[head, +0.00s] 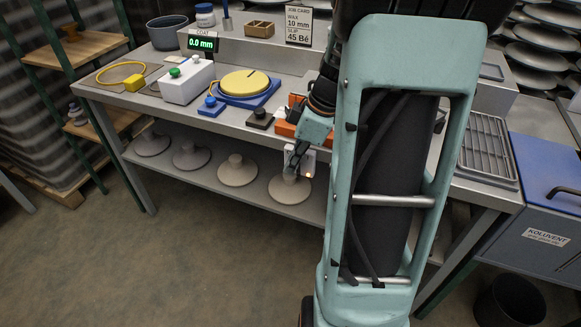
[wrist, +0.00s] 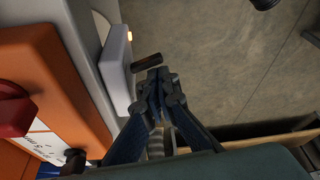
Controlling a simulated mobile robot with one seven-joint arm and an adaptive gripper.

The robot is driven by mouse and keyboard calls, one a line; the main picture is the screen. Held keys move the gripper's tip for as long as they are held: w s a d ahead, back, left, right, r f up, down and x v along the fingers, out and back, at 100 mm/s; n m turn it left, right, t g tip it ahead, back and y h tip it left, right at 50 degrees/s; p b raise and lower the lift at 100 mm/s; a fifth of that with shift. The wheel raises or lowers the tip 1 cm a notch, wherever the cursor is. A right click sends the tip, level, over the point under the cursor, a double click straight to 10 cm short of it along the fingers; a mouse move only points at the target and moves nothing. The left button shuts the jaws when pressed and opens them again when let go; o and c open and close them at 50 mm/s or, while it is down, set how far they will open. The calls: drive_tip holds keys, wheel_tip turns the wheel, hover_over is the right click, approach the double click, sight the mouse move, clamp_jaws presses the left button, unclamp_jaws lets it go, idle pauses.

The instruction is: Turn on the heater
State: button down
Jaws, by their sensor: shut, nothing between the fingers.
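A white switch box (head: 309,158) is fixed to the front edge of the bench, with a small glowing orange light on it. In the wrist view the white box (wrist: 118,68) shows its orange light and a dark lever (wrist: 146,62) sticking out. My gripper (wrist: 155,78) is shut and empty, with its fingertips right beside the lever; I cannot tell whether they touch. In the head view my gripper (head: 292,170) is in front of the box and partly covers it. An orange unit (head: 285,129) with a red knob (wrist: 14,108) sits on the bench above, partly hidden by my arm.
A blue plate with a yellow disc (head: 244,82), a white box with a green button (head: 188,82) and a dark block (head: 260,118) stand on the bench. Grey insulator discs (head: 238,172) rest on the lower shelf. The floor (head: 190,255) in front is clear.

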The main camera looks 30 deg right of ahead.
drive_tip(key=shift+s+a+b, duration=0.1)
drive_tip(key=shift+s+b, duration=0.25)
drive_tip(key=shift+s, duration=0.5)
